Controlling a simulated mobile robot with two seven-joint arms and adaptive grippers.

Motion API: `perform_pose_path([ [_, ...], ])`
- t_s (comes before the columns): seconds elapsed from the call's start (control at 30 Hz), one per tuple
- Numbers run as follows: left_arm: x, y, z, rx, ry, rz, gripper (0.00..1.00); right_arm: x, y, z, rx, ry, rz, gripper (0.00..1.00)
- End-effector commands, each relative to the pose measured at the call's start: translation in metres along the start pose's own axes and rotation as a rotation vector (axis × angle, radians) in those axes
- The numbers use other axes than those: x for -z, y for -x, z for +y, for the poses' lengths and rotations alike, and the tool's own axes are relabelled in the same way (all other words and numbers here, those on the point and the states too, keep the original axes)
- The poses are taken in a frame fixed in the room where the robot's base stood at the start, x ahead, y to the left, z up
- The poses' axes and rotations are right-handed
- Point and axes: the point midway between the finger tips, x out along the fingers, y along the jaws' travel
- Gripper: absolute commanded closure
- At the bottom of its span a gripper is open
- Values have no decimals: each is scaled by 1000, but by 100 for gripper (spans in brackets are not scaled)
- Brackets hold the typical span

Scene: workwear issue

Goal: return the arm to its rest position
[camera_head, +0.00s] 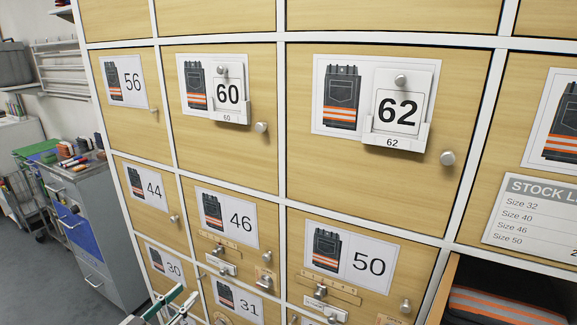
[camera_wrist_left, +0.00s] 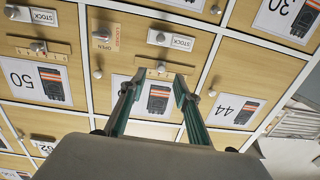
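My left gripper (camera_head: 181,302) shows at the bottom edge of the head view, in front of the lower left lockers. In the left wrist view my left gripper (camera_wrist_left: 158,82) has its two green fingers apart with nothing between them. That view is turned upside down, and the 46 locker's label (camera_wrist_left: 157,98) shows behind the fingers. The fingertips appear near that locker's slider strip; I cannot tell whether they touch it. In the head view the 46 label (camera_head: 227,215) is unobstructed. My right gripper is in neither view.
The locker wall has protruding knobs, such as the 62 locker's knob (camera_head: 447,158). A compartment at lower right stands open, with folded dark trousers (camera_head: 500,305) inside. A stock list (camera_head: 535,217) hangs above it. A grey drawer cabinet (camera_head: 95,235) stands left; floor (camera_head: 30,270) shows beyond.

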Motion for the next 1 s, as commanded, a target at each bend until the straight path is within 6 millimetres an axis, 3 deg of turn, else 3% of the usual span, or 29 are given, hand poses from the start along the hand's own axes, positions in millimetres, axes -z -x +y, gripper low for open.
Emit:
perform_pose_path([
  [0.2,-99,61,77,99,-17,-211,68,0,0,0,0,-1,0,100],
  [0.4,-164,125,150,106,-55,-440,68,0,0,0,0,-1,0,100],
  [0.5,-180,147,175,87,-70,-515,68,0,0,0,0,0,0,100],
  [0.63,-190,162,192,69,-81,-565,68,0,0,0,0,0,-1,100],
  [1.0,-191,164,195,64,-86,-573,68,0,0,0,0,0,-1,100],
])
